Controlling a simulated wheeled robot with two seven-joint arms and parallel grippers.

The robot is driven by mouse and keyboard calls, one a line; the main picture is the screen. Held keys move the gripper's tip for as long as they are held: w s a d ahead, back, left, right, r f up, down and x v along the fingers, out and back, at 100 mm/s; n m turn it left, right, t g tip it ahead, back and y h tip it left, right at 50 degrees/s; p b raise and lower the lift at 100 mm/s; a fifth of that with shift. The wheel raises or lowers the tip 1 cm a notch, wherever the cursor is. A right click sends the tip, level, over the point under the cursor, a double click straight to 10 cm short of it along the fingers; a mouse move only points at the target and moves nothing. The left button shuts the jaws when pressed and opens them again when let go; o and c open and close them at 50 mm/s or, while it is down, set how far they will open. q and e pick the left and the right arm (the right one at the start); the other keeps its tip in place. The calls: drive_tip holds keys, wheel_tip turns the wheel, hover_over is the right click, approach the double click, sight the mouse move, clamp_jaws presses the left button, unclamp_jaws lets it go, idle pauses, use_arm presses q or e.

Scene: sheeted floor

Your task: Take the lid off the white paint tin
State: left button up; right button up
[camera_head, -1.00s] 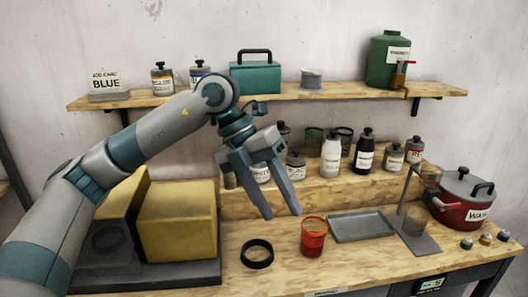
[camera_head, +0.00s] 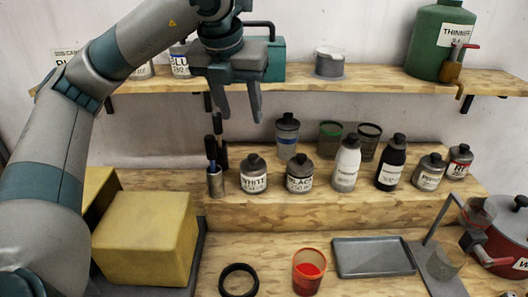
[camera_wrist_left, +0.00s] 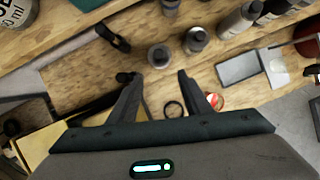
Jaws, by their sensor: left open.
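The white paint tin (camera_head: 254,181) is a small round tin labelled WHITE. It stands upright on the raised wooden step, with its dark lid (camera_head: 254,161) on top. In the left wrist view a round tin top (camera_wrist_left: 158,56), probably the white tin's, shows just beyond the gap between my fingertips. My left gripper (camera_head: 239,115) is open and empty, pointing down. In the head view it hangs above the white tin, in front of the upper shelf, with clear space between. Its two fingers also show in the left wrist view (camera_wrist_left: 156,78). My right gripper is not in view.
The black paint tin (camera_head: 300,178) stands close to the right of the white one. A holder with brushes (camera_head: 215,182) stands close to the left. Several bottles line the step. The upper shelf (camera_head: 375,78) is behind my gripper. A black ring (camera_head: 239,281) and red cup (camera_head: 308,274) are in front.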

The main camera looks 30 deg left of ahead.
use_arm(q)
drive_tip(key=shift+w+a+r, duration=0.1)
drive_tip(key=shift+a+r, duration=0.05)
idle(0.3)
approach(253, 161)
drive_tip(key=shift+w+a+f+p, duration=0.25)
drive_tip(key=shift+w+f+p, duration=0.2)
drive_tip(key=shift+f+p, duration=0.15)
drive_tip(key=shift+w+a+f+p, duration=0.25)
drive_tip(key=shift+w+f+p, duration=0.2)
drive_tip(key=shift+f, duration=0.15)
